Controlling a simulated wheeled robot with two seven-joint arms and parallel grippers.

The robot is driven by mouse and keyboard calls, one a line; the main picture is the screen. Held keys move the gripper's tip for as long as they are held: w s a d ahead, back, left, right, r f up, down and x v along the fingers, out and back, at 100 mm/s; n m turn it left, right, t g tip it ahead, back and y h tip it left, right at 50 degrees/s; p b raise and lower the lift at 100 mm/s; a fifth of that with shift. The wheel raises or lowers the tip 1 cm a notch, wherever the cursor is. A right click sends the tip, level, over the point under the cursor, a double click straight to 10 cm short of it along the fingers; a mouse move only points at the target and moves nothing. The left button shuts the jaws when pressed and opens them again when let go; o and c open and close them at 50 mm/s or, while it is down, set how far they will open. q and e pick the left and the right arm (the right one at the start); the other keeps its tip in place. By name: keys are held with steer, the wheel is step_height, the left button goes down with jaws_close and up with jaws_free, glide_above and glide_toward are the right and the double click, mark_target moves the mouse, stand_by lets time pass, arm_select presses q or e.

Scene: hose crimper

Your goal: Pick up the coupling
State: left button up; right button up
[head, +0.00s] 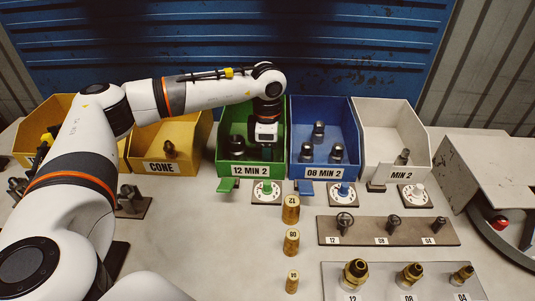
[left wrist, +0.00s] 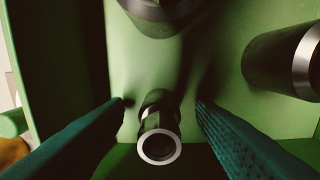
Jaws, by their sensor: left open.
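My left gripper (head: 266,138) points down into the green bin (head: 236,171) labelled "12 MIN 2". In the left wrist view its two dark teal fingers (left wrist: 163,102) are spread apart, one on each side of a dark metal coupling (left wrist: 158,125) with a bright ring end. Gaps show between this coupling and both fingers, and the gripper is empty. Two larger dark couplings are in the same bin, one at the top of the wrist view (left wrist: 160,8) and one at the right (left wrist: 288,58). In the head view, the gripper hides part of the bin's inside. My right gripper is not in view.
A blue bin (head: 322,172) and a white bin (head: 400,171) stand to the right, yellow bins (head: 165,168) to the left. Brass cylinders (head: 291,210) and racks of fittings (head: 388,241) are in front. A grey machine with a red button (head: 499,222) is at right.

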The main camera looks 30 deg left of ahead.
arm_select(q)
steer(key=c, duration=1.1)
steer(key=shift+r, duration=0.15)
